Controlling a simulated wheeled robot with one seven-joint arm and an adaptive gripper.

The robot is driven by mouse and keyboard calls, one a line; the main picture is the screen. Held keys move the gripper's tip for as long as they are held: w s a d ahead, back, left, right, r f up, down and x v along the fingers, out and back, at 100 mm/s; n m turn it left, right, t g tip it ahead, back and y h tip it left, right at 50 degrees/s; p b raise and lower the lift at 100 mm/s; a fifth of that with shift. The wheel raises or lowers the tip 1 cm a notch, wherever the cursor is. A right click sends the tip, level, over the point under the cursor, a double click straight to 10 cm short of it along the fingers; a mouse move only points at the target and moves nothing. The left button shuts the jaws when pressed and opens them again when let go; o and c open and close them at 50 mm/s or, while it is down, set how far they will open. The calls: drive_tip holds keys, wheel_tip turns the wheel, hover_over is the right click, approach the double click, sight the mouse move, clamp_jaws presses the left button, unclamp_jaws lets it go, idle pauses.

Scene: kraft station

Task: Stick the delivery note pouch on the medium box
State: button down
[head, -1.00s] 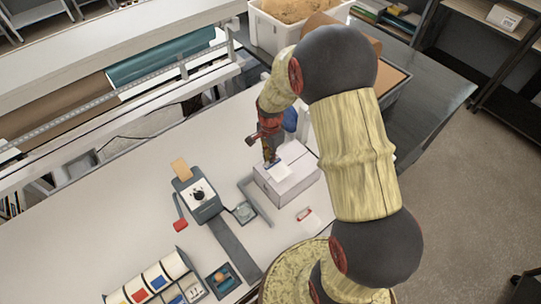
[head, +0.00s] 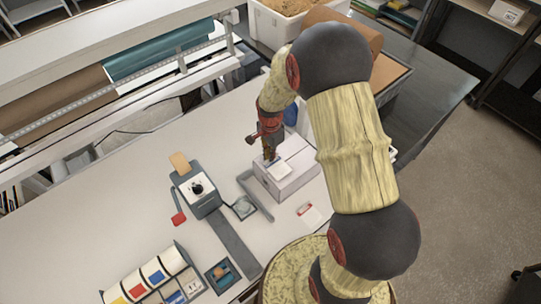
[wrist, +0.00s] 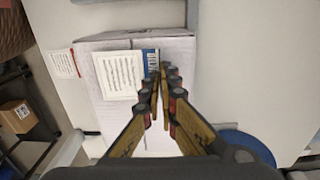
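The medium box (head: 298,180), a pale closed carton, sits on the table and also fills the middle of the wrist view (wrist: 110,128). A white printed sheet with a blue end strip, seemingly the delivery note pouch (wrist: 118,76), is over its top face; it also shows in the head view (head: 279,173). It looks flat there, but I cannot tell whether it is stuck. My gripper (wrist: 162,70) points down over the box, fingertips close together at the blue strip. Whether they pinch its edge is unclear.
A white slip with a red strip (head: 308,212) lies on the table in front of the box. A grey bracket (head: 255,195) and dispenser (head: 197,190) stand left of the box. A blue round thing (wrist: 243,146) is close to the gripper. Bare table lies further left.

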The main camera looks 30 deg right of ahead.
drive_tip(key=shift+f+b, duration=0.3)
drive_tip(key=shift+f, duration=0.1)
idle(0.7)
drive_tip(key=c, duration=2.5)
unclamp_jaws()
drive_tip(key=shift+c, duration=0.2)
drive_tip(key=o, duration=0.6)
drive_tip(key=shift+r, duration=0.1)
drive_tip(key=shift+r+p, duration=1.25)
drive_tip(key=shift+r, duration=0.9)
